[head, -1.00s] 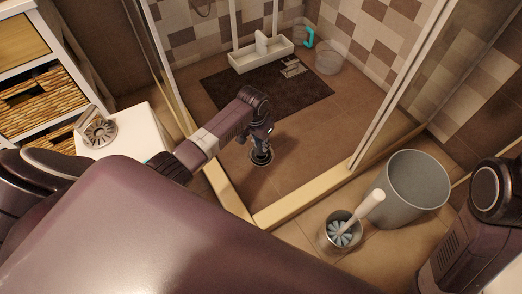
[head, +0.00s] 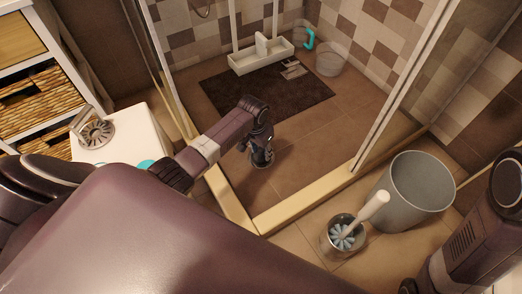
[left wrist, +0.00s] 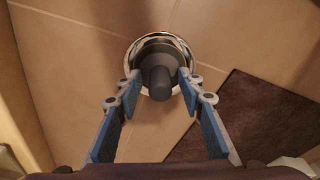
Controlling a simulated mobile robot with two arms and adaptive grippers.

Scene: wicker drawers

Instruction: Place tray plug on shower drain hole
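The tray plug (left wrist: 158,80) is dark grey with an upright rounded knob. In the left wrist view it stands over the shower drain hole, whose chrome ring (left wrist: 160,37) shows around it. I cannot tell how far down the plug sits. My left gripper (left wrist: 159,78) points down with one blue-padded finger on each side of the knob. The fingers look apart, with narrow gaps beside the knob. In the head view the left gripper (head: 260,146) is low over the shower floor and hides most of the plug and drain. My right gripper is not in view; only its arm shows.
A dark mat (head: 266,92) and a white caddy (head: 261,56) lie behind the drain. The beige shower kerb (head: 306,201) runs in front. A grey bin (head: 413,190) and a toilet brush holder (head: 342,238) stand outside at right. A white cabinet (head: 115,148) is at left.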

